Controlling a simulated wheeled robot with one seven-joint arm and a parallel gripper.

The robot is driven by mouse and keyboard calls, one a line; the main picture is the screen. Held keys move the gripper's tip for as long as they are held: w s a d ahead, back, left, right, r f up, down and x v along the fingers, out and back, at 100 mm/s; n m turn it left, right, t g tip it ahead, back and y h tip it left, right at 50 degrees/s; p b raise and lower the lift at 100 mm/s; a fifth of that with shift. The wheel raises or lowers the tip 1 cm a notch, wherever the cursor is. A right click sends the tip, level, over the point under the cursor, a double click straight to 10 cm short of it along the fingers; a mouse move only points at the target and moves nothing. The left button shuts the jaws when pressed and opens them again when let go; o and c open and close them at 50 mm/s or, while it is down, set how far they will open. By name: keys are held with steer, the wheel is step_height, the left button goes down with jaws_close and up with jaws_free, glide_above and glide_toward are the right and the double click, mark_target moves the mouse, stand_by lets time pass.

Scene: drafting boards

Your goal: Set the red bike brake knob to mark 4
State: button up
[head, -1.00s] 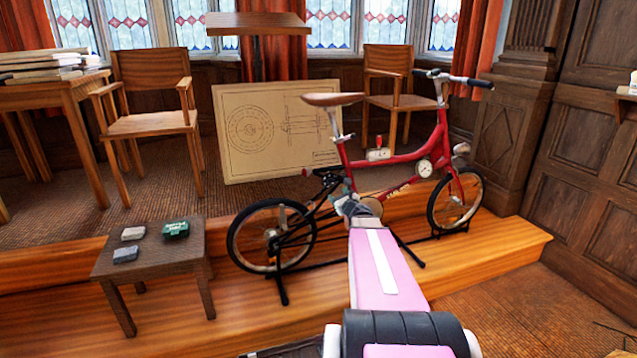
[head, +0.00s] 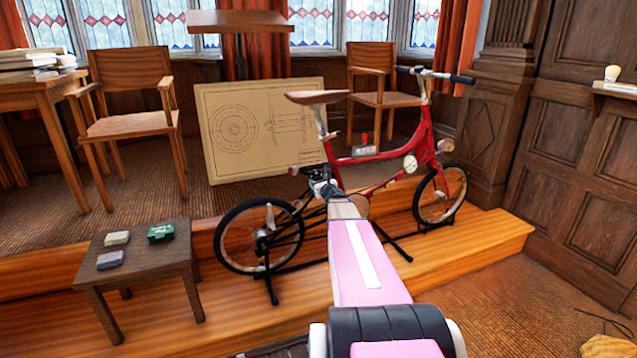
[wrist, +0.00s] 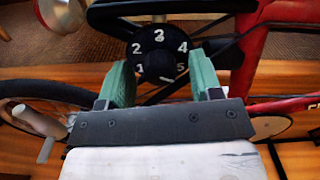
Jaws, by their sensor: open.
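The red bike (head: 392,160) stands upright on a black stand on the wooden step. In the wrist view its knob (wrist: 159,50) is a round black dial with white numerals 1 to 5 around it, 3 at the top and 4 at the right. A short white mark shows at its lower edge; I cannot tell whether it is the pointer. My gripper (wrist: 162,80) is open, with one green finger on each side of the dial's lower part. I cannot tell whether they touch it. In the head view my gripper (head: 322,186) is by the frame below the saddle, hiding the knob.
A low table (head: 150,265) with several small boxes stands left of the bike. A drawing board (head: 215,155) and chairs are behind it. A small box with a red top (head: 364,150) and a round white dial (head: 410,163) show near the frame. Floor at right is mostly clear.

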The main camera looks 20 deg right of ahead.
steer(key=shift+w, duration=0.35)
steer(key=shift+c, duration=0.2)
steer(key=c, duration=0.9)
steer(key=shift+n, duration=0.4)
steer(key=n, duration=1)
steer(key=shift+s+a+f, duration=0.1)
